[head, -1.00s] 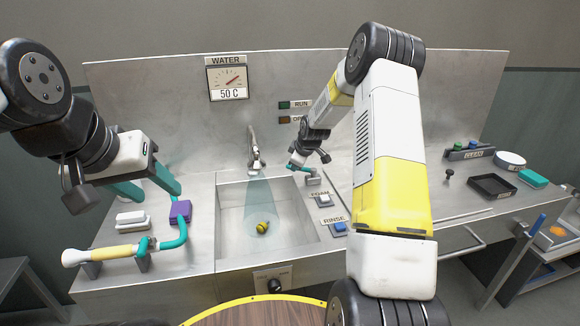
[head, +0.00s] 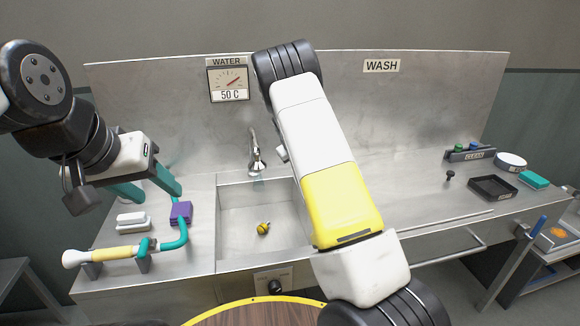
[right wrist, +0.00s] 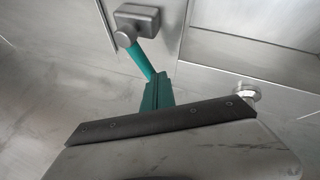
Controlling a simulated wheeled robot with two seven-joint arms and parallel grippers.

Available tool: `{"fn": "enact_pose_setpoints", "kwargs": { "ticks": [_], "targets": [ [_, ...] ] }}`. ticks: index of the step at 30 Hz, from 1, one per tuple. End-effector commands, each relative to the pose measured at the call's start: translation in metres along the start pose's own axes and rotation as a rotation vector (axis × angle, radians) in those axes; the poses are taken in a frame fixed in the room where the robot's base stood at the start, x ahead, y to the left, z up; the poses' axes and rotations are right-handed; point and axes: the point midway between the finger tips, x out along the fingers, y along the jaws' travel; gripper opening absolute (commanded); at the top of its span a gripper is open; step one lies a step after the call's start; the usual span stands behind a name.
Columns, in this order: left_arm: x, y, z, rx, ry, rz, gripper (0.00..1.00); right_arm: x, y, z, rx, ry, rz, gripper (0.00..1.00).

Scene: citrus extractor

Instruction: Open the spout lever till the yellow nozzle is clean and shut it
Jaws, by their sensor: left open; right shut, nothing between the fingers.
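The yellow nozzle (head: 263,228) lies on the sink floor, with dark patches on it. The metal spout (head: 256,160) stands above it at the back of the sink; only a faint bluish trace shows just under its mouth. In the right wrist view the spout lever (right wrist: 138,52) is a teal bar on a metal block. My right gripper (right wrist: 158,92) is shut and empty, its teal fingers at the lever's end; I cannot tell whether they touch. In the head view my right arm hides this gripper and the lever. My left gripper (head: 150,185) is open and empty above the left counter.
A purple block (head: 181,212), white blocks (head: 131,219) and a yellow-handled brush (head: 115,253) with a teal end are on the left counter. A black tray (head: 492,188) and a teal block (head: 533,180) are at the right.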

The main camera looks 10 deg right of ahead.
Motion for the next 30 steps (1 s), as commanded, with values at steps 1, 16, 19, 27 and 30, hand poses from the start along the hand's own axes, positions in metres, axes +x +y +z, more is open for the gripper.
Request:
{"fn": "enact_pose_setpoints", "kwargs": {
  "ticks": [1, 16, 19, 27, 30],
  "targets": [
    [0.0, 0.0, 0.0, 0.0, 0.0, 0.0, 0.51, 0.002, 0.001, 0.0, 0.031, -0.02, 0.019, 0.0],
    [0.0, 0.0, 0.0, 0.0, 0.0, 0.0, 0.51, 0.014, 0.02, -0.004, 0.25, -0.123, 0.115, 0.0],
    [0.0, 0.0, 0.0, 0.0, 0.0, 0.0, 0.51, 0.015, 0.022, -0.004, 0.25, -0.123, 0.114, 0.0],
    [0.0, 0.0, 0.0, 0.0, 0.0, 0.0, 0.51, 0.016, 0.024, -0.005, 0.247, -0.121, 0.114, 0.0],
    [0.0, 0.0, 0.0, 0.0, 0.0, 0.0, 0.51, 0.016, 0.024, -0.006, 0.247, -0.12, 0.114, 0.0]
  ]
}}
